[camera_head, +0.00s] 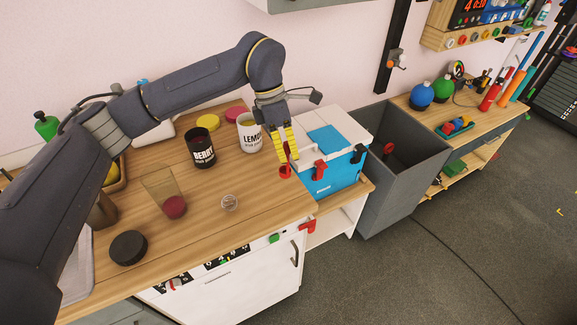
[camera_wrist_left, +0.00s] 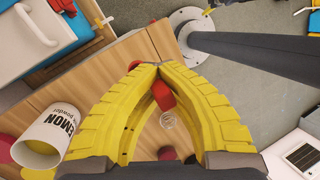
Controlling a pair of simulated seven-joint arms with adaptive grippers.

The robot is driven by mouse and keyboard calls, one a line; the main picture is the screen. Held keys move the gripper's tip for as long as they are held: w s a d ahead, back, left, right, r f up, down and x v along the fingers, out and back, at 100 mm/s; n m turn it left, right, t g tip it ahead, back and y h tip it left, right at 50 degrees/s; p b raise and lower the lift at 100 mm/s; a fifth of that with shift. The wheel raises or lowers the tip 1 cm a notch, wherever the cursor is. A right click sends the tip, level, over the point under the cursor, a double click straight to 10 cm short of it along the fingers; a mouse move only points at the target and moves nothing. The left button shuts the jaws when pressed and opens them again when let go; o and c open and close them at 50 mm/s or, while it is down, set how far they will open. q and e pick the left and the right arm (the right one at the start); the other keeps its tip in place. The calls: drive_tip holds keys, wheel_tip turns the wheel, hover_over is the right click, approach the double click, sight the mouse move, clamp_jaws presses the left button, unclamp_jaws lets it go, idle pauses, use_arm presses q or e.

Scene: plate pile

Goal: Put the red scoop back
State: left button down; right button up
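My left gripper (camera_head: 287,155) is above the counter between the white LEMON jar (camera_head: 250,135) and the blue and white cooler box (camera_head: 334,170). Its yellow fingers are closed together, with the red scoop (camera_head: 285,172) at their tips. The scoop hangs down, and its lower end is close to the counter; I cannot tell whether it touches. In the left wrist view the red scoop (camera_wrist_left: 162,95) shows between the fingers, partly hidden by them. The black BERRY jar (camera_head: 201,148) stands left of the LEMON jar. My right gripper is not in view.
A clear glass with red powder (camera_head: 160,187), a small clear cup (camera_head: 230,202) and a black lid (camera_head: 128,247) are on the counter (camera_head: 215,245). Yellow (camera_head: 208,121) and pink (camera_head: 236,112) lids lie behind the jars. A grey bin (camera_head: 425,165) stands right of the cooler.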

use_arm(q)
drive_tip(key=shift+f, duration=2.3)
drive_tip(key=shift+f, duration=0.15)
drive_tip(key=c, duration=1.6)
unclamp_jaws()
drive_tip(key=v, duration=1.2)
